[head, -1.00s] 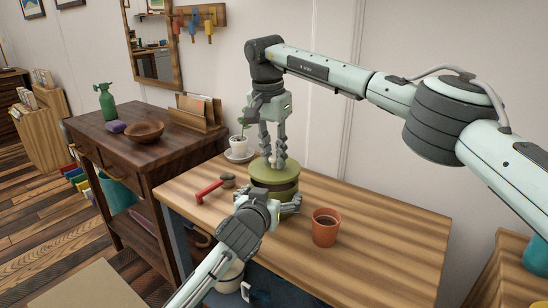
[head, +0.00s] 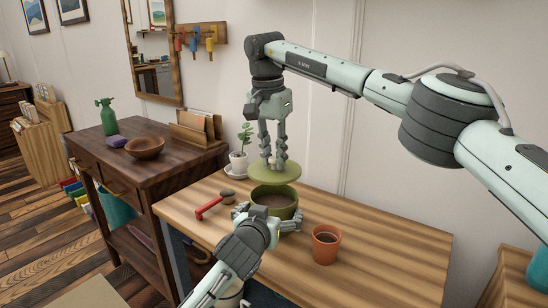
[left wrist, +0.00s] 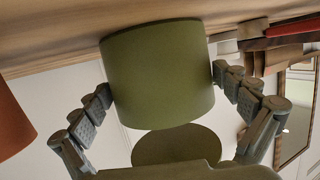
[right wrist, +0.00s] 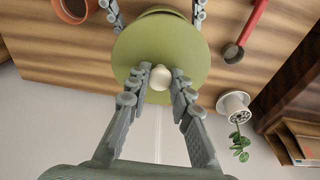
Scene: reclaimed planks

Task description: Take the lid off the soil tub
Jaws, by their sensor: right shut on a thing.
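The olive-green soil tub (head: 286,212) stands on the plank table, its dark soil showing inside. It fills the middle of the left wrist view (left wrist: 158,75). My left gripper (head: 268,217) reaches around the tub, a fingertip against each side. The round green lid (head: 275,178) hangs level above the tub, with a gap between them. My right gripper (head: 272,165) points down and is shut on the lid's pale knob (right wrist: 181,78). In the right wrist view, the lid (right wrist: 192,42) hides most of the tub.
A terracotta pot (head: 326,246) stands right of the tub. A red-handled tool (head: 208,208) lies to its left. A potted plant (head: 239,160) stands behind on the left. The table's right side (head: 400,245) is clear. A dark side table (head: 125,165) stands left.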

